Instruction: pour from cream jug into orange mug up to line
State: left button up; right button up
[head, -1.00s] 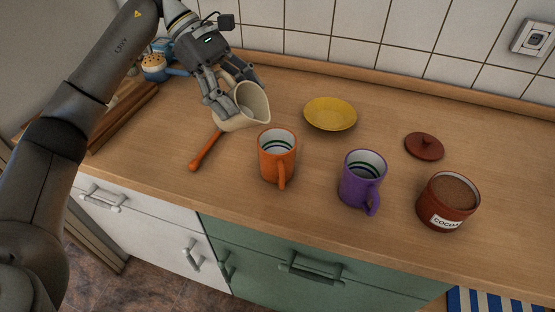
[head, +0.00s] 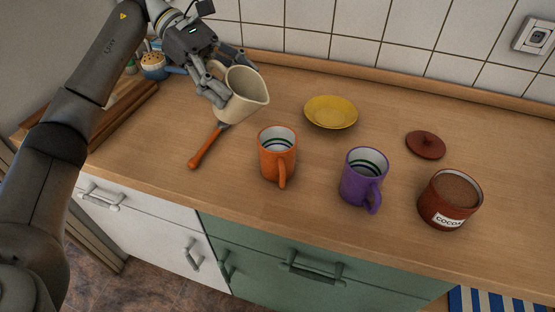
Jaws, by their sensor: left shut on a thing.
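The cream jug (head: 243,98) is in the head view, left of centre, with its spout to the right. My left gripper (head: 217,91) is shut on it from the left. The jug is tilted a little and seems to be just above the counter, up and left of the orange mug. The orange mug (head: 272,164) stands upright on the counter, handle toward the front. Dark lines show on its pale inside; I see no clear liquid in it. The jug's contents cannot be made out. My right gripper is not in view.
A purple mug (head: 359,183) stands right of the orange one, then a cocoa pot (head: 433,211) with its brown lid (head: 425,144) behind. A yellow dish (head: 331,110) lies behind the mugs. An orange-handled utensil (head: 204,149) lies in front of the jug. Wooden boards (head: 127,116) are at left.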

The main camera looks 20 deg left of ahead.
pick_arm(q)
jog(key=shift+r, duration=0.15)
jog(key=shift+h+b, duration=0.8)
jog(key=shift+b, duration=0.1)
jog(key=shift+a+r+h+b, duration=0.2)
jog(key=shift+h+b, duration=0.3)
jog(key=shift+h, duration=0.1)
jog(key=shift+d+r, duration=0.1)
jog(key=shift+r, duration=0.1)
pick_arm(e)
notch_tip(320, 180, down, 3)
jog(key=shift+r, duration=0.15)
